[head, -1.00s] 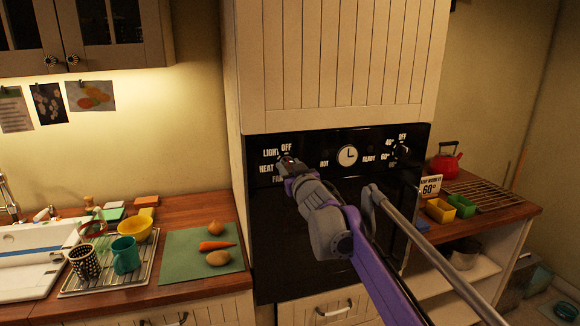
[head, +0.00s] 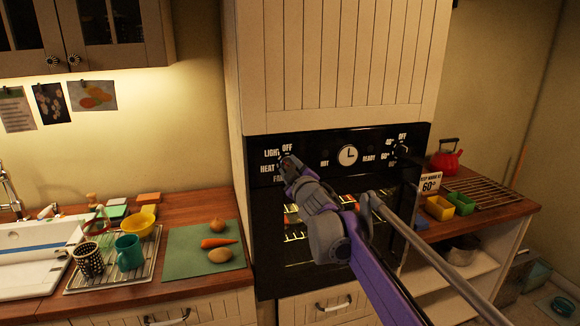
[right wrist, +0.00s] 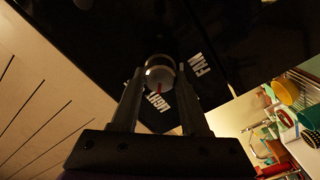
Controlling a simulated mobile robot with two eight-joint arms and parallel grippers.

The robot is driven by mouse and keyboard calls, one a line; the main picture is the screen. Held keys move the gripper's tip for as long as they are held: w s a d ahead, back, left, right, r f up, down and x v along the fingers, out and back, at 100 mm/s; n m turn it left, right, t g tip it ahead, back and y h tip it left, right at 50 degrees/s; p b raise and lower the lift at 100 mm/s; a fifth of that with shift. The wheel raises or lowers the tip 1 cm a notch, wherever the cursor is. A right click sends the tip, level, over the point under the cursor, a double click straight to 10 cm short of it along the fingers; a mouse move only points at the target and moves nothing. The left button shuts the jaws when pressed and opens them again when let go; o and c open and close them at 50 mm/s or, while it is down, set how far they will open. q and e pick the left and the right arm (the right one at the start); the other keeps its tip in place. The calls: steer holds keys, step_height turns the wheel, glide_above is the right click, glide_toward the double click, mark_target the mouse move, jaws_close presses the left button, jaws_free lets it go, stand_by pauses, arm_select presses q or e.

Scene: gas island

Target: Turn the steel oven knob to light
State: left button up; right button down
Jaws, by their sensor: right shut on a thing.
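The steel oven knob (right wrist: 160,72) has a red mark and sits on the black oven panel (head: 325,147), at its left end. My right gripper (head: 286,160) is shut on the knob, with one finger on each side in the right wrist view (right wrist: 160,85). The red mark points towards a white label between the fingers, which I cannot read with certainty. In the head view the gripper hides the knob; OFF, LIGHT, HEAT and part of FAN show around it. The oven window (head: 292,214) glows, with racks and coloured things lit inside. My left gripper is out of view.
A round clock dial (head: 347,155) and a second knob (head: 401,150) are further right on the panel. A green board (head: 190,262) with a carrot and other food lies on the left counter. A red kettle (head: 446,160) stands on the right counter.

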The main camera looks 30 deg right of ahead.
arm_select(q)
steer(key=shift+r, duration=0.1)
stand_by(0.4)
arm_select(e)
steer(key=shift+c, duration=2)
jaws_free()
steer(key=shift+s, duration=0.15)
steer(key=shift+s+a, duration=0.1)
steer(key=shift+s, duration=0.2)
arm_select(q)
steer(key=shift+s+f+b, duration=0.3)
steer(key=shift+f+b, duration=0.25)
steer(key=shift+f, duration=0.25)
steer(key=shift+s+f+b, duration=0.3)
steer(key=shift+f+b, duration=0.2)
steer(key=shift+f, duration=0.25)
arm_select(e)
steer(key=v, duration=1)
steer(key=shift+a, duration=0.1)
